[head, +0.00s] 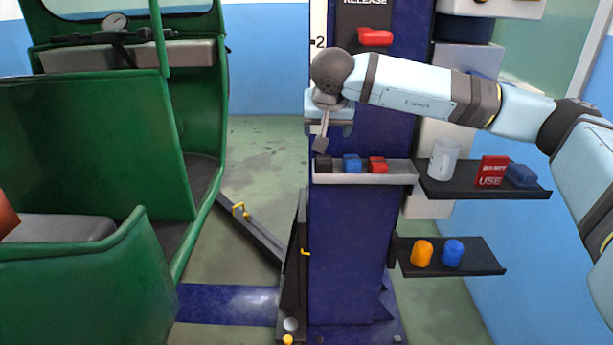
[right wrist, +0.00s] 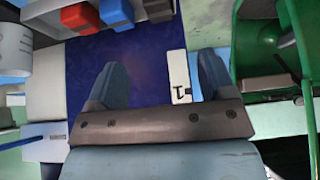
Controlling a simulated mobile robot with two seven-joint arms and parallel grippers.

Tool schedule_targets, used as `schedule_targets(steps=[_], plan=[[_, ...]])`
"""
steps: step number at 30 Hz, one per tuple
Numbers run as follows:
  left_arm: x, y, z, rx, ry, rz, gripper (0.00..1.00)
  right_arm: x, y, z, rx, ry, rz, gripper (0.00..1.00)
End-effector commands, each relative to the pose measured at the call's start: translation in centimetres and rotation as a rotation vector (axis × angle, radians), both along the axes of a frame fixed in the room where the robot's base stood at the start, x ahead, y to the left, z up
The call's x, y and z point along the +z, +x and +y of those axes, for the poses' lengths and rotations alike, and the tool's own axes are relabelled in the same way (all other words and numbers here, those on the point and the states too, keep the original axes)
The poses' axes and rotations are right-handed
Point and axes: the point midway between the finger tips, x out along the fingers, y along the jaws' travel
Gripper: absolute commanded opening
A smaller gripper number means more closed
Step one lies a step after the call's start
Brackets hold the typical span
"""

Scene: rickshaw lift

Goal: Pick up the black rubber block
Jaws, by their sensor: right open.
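The black rubber block (head: 323,164) sits at the left end of a light grey tray (head: 365,179) on the blue column. A blue block (head: 352,164) and a red block (head: 377,164) are in the same tray to its right. My right gripper (head: 320,144) is above the black block, apart from it and empty. In the right wrist view, its two fingers (right wrist: 165,80) are spread apart. There the black block (right wrist: 157,9) shows at the top edge, beside the blue block (right wrist: 116,14) and the red block (right wrist: 79,17). My left gripper is not in view.
A dark shelf (head: 455,191) right of the tray holds a clear cup (head: 443,159), a red sign (head: 492,171) and a blue item (head: 521,175). A lower shelf (head: 480,263) holds orange and blue pieces.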

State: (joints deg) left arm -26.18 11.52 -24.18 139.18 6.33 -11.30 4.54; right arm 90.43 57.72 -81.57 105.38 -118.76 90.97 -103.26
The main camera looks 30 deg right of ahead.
Motion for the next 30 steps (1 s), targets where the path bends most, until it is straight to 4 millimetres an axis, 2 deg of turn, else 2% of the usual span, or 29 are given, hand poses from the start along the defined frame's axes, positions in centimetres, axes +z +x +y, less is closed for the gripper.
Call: schedule_targets(steps=[4, 12, 20, 26, 30], plan=[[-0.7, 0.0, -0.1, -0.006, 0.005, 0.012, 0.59, -1.2, 0.6, -1.0, -0.007, -0.02, -0.002, 0.76], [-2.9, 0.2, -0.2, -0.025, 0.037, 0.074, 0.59, -5.6, 3.1, -2.3, -0.004, -0.016, -0.003, 0.76], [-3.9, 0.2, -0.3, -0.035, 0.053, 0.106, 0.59, -7.3, 4.1, -2.9, -0.004, -0.016, -0.003, 0.76], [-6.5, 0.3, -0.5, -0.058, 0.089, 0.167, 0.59, -10.0, 5.5, -3.6, -0.005, -0.016, -0.004, 0.76], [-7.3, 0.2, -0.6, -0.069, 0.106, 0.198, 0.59, -11.2, 6.2, -4.1, -0.005, -0.015, -0.004, 0.76]])
